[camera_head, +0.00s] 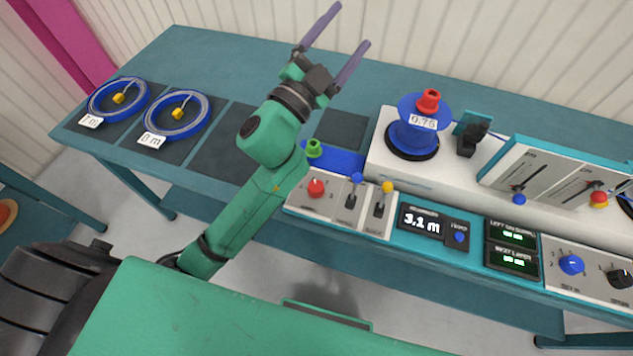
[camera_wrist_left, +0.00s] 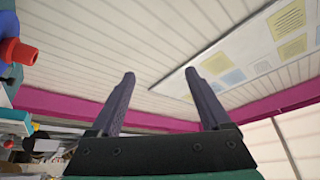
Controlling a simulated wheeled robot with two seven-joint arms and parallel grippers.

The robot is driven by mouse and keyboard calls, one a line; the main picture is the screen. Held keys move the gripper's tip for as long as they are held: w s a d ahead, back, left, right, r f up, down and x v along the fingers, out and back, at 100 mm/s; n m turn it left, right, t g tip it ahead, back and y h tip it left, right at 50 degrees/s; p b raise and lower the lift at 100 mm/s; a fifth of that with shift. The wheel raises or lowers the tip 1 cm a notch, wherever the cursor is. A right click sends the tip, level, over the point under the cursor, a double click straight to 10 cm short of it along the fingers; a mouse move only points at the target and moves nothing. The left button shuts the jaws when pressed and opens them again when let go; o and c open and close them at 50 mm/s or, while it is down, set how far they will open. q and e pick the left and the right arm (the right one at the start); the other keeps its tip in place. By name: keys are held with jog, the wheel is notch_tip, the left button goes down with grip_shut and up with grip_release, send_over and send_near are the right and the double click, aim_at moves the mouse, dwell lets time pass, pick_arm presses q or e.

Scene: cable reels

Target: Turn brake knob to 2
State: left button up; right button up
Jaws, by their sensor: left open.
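Three knobs show in the head view: a red knob (camera_head: 316,187) on the left panel, a blue knob (camera_head: 571,264) on the right panel and a black knob (camera_head: 620,278) beside it. Their labels are too small to tell which is the brake knob. My left gripper (camera_head: 343,28) is open and empty, raised over the back of the bench, well away from all three knobs. Its two purple fingers also stand apart in the left wrist view (camera_wrist_left: 160,74), facing the wall. My right gripper is not in view.
A blue reel (camera_head: 413,140) with a red cap stands on the white housing. Two levers (camera_head: 350,198) and a display (camera_head: 421,222) reading 3.1 m are near the red knob. Two cable coils (camera_head: 118,99) lie at the left. Sliders (camera_head: 535,175) stand at the right.

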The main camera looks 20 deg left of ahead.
pick_arm(q)
jog(key=s+d+r+m+g+h, duration=0.4)
jog(key=s+d+m+g+h, duration=0.15)
jog(key=d+m+h, duration=0.55)
jog(key=s+d+f+m+g, duration=0.2)
jog(key=s+d+m+g, duration=0.25)
jog(key=m+g, duration=0.45)
jog(key=m+g+y, duration=0.4)
jog(key=g+y, duration=0.2)
jog(key=y, duration=1.4)
send_over(316, 185)
notch_tip(316, 185, down, 21)
jog(key=f, duration=0.3)
jog(key=f+b, duration=0.1)
jog(key=f, duration=0.1)
jog(key=shift+s+d, duration=0.2)
jog(key=shift+d, duration=0.15)
jog(key=f, duration=0.3)
jog(key=f+p, duration=0.1)
jog(key=f, duration=0.2)
jog(key=f+p, duration=0.1)
jog(key=f, duration=0.2)
jog(key=shift+w+a+f, duration=0.1)
jog(key=shift+w+a, duration=0.05)
jog(key=shift+a, duration=0.1)
grip_shut()
